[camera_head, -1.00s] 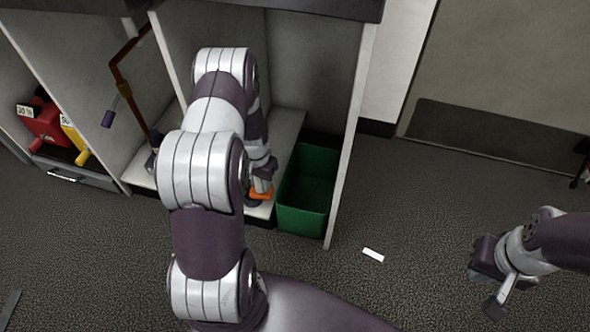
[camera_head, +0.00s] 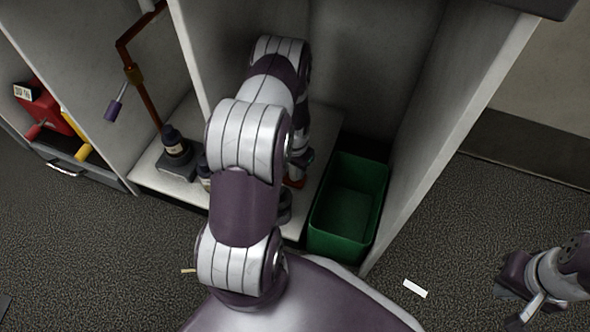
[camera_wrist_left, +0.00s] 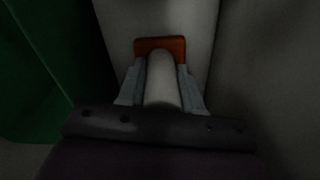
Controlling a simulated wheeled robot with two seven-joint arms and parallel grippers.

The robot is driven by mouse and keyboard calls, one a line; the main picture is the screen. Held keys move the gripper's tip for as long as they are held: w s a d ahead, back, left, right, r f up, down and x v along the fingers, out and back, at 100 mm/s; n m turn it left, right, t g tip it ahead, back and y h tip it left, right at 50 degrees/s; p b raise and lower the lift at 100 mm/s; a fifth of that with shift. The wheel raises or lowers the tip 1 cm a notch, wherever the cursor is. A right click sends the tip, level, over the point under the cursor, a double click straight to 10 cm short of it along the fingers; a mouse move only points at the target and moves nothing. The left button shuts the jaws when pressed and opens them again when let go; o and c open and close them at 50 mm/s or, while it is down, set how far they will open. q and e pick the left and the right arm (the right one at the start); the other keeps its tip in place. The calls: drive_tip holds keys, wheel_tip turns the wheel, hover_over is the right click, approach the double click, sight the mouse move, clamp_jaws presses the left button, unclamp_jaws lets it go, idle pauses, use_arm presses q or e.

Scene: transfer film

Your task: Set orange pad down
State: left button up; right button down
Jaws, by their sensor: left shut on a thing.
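My left gripper (camera_wrist_left: 161,75) is shut on the orange pad (camera_wrist_left: 160,44), which shows as an orange-red band at the fingertips in the left wrist view. A pale rounded shape lies between the fingers; I cannot tell what it is. In the head view only a sliver of the pad (camera_head: 294,183) shows beside my arm, over the white shelf in the cabinet bay. My arm hides most of the gripper there. I cannot tell whether the pad touches the shelf. My right gripper (camera_head: 516,307) is at the lower right, over the floor, away from the pad.
A green bin (camera_head: 347,208) stands right of the shelf (camera_head: 160,182), close to my left gripper. A dark bottle-like object (camera_head: 174,150) stands on the shelf's left. Cabinet walls close in both sides. A red box (camera_head: 42,108) is far left. A white slip (camera_head: 415,288) lies on open floor.

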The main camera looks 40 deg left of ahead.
use_arm(q)
drive_tip(key=shift+f, duration=0.15)
drive_tip(key=o, duration=1)
drive_tip(key=shift+o, duration=0.2)
wheel_tip(320, 180, up, 12)
drive_tip(key=p, duration=0.8)
drive_tip(key=shift+r, duration=0.25)
